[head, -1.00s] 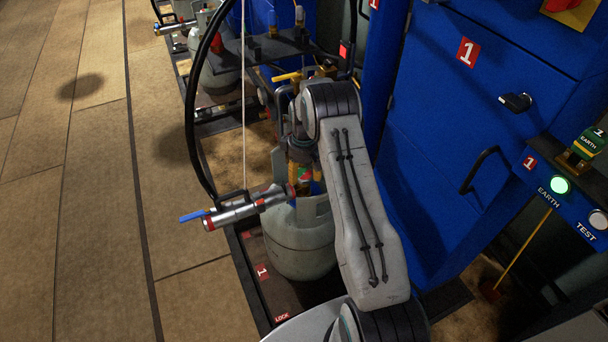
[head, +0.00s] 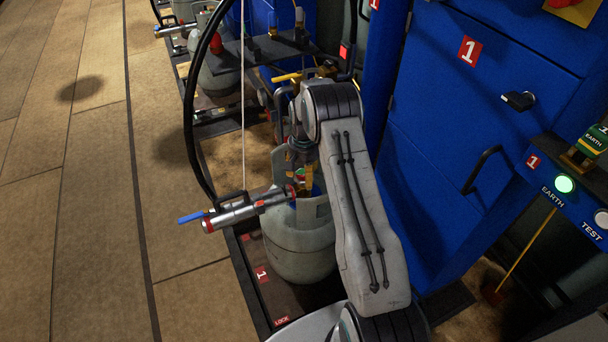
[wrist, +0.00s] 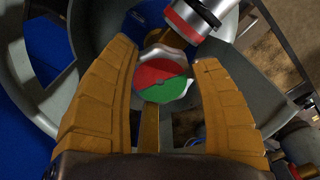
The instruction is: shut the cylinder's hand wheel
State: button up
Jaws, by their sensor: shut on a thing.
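The grey gas cylinder (head: 300,262) stands upright on a dark platform in the head view, partly behind my arm. Its hand wheel (wrist: 161,80), with a red and green top face, shows in the wrist view inside the cylinder's grey collar (wrist: 98,32). My gripper (wrist: 167,60) has one yellow-brown finger on each side of the wheel and is shut on it. The finger contacts are partly hidden. A small part of the wheel shows in the head view (head: 300,173).
A silver coupling with a blue lever (head: 232,214) joins the cylinder's left side, with a black hose (head: 189,120) rising from it. A blue cabinet (head: 450,140) stands close on the right. More cylinders stand behind. The floor at left is open.

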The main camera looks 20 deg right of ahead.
aim_at(304, 174)
jog(key=m, duration=0.6)
jog(key=shift+m, duration=0.3)
jog(key=m, duration=0.6)
dwell(0.5)
jog(key=o, duration=1.2)
notch_tip(304, 174, up, 12)
dwell(0.4)
